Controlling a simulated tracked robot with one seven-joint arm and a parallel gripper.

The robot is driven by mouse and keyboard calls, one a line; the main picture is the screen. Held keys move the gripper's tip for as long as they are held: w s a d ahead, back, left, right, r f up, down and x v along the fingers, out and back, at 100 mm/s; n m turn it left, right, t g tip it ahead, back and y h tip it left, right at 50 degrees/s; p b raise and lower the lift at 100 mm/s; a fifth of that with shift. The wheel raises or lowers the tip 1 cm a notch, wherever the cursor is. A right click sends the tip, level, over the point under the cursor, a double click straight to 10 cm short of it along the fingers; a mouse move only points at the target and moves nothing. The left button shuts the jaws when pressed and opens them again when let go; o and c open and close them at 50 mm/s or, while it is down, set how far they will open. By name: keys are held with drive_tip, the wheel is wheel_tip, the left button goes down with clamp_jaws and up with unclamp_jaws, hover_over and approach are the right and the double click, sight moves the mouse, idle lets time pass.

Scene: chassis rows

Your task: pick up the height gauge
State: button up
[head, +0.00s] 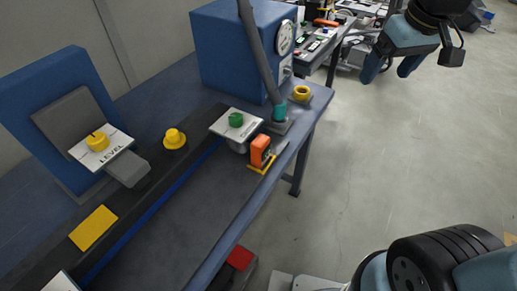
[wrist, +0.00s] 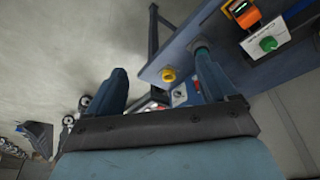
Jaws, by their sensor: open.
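The thing I take for the height gauge is a small orange device (head: 260,151) with a dark face. It stands near the front edge of the blue workbench, with a thin grey pointed piece beside it and a yellow strip at its foot. In the wrist view the orange device (wrist: 243,13) shows at the top right, partly cut off by the frame edge. My gripper (head: 393,68) is at the upper right of the head view, over the floor and well apart from the device. In the wrist view my gripper (wrist: 162,85) has its fingers wide apart with nothing held between them.
A dark post with a teal collar (head: 280,110) rises from the bench beside the device. A green knob on a plate (head: 236,119), a yellow ring (head: 301,92) and a blue gauge box (head: 235,50) are close by. The floor (head: 370,160) right of the bench is clear.

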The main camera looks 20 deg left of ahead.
drive_tip(key=w+a+f+n+g, duration=0.15)
drive_tip(key=a+f+n, duration=0.35)
drive_tip(key=a, duration=0.8)
drive_tip(key=n+g+h, duration=0.1)
drive_tip(key=n, duration=0.3)
approach(260, 139)
wheel_tip(260, 139, down, 12)
drive_tip(key=shift+w+f, duration=0.1)
drive_tip(key=shift+f, duration=0.15)
drive_tip(key=shift+a, duration=0.1)
drive_tip(key=c, duration=1.3)
drive_tip(key=shift+r, duration=0.1)
